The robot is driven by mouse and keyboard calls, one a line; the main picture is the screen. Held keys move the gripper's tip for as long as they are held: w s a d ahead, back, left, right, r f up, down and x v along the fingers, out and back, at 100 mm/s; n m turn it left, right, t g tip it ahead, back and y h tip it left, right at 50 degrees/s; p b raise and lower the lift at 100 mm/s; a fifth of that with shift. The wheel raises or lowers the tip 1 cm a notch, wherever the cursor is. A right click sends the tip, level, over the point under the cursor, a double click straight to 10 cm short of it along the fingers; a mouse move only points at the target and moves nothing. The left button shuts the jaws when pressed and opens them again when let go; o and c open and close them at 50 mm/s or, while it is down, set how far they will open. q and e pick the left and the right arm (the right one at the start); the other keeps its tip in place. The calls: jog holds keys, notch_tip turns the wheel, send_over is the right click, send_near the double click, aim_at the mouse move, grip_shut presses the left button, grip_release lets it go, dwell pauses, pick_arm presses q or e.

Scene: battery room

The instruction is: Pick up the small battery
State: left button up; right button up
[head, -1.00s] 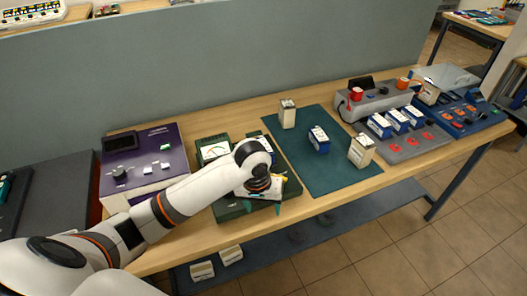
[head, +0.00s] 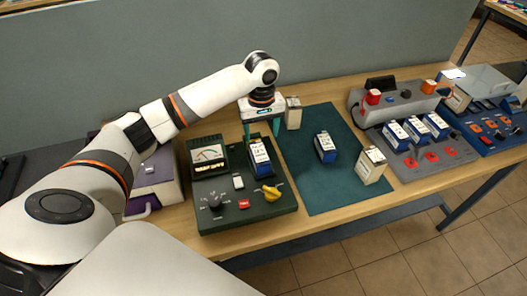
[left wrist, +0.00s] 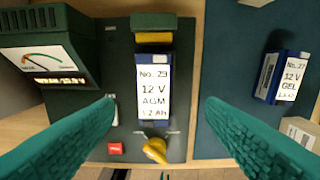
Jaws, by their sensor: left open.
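A small blue battery (head: 260,157) with a white label sits on the dark green tester (head: 222,217). In the left wrist view this battery (left wrist: 153,88) reads "12 V AGM". My left gripper (head: 262,131) is open and empty, above the tester's back edge just behind the battery. In the left wrist view its teal fingers spread to either side of the battery, apart from it. Another blue battery (head: 325,147), labelled "12 V GEL" in the left wrist view (left wrist: 283,77), stands on the green mat (head: 321,192). My right gripper is not in view.
Cream batteries stand at the mat's back (head: 293,113) and right edge (head: 371,165). The tester carries a meter (head: 208,155) and a yellow lever (head: 268,190). A grey rack (head: 425,160) with several blue batteries is at right. The mat's front is clear.

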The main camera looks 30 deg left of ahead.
aim_at(259, 152)
pick_arm(q)
jog(key=f, duration=0.3)
jog(key=shift+s+f+p, duration=0.1)
jog(key=shift+s+p, duration=0.2)
jog(key=shift+s, duration=0.05)
jog(key=shift+w+f, duration=0.15)
jog(key=shift+f, duration=0.2)
jog(key=f, duration=0.1)
jog(key=f+p, duration=0.1)
jog(key=f, duration=0.2)
jog(key=shift+s+a+f+p, duration=0.1)
jog(key=shift+s+a+p, duration=0.05)
jog(key=shift+s+p, duration=0.2)
jog(key=shift+f, duration=0.3)
jog(key=shift+w+f, duration=0.1)
jog(key=shift+c, duration=0.6)
jog(key=c, duration=1.2)
grip_shut()
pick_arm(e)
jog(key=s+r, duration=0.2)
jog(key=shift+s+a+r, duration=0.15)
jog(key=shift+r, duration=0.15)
pick_arm(q)
jog(key=shift+w+r, duration=0.1)
jog(key=shift+r, duration=0.15)
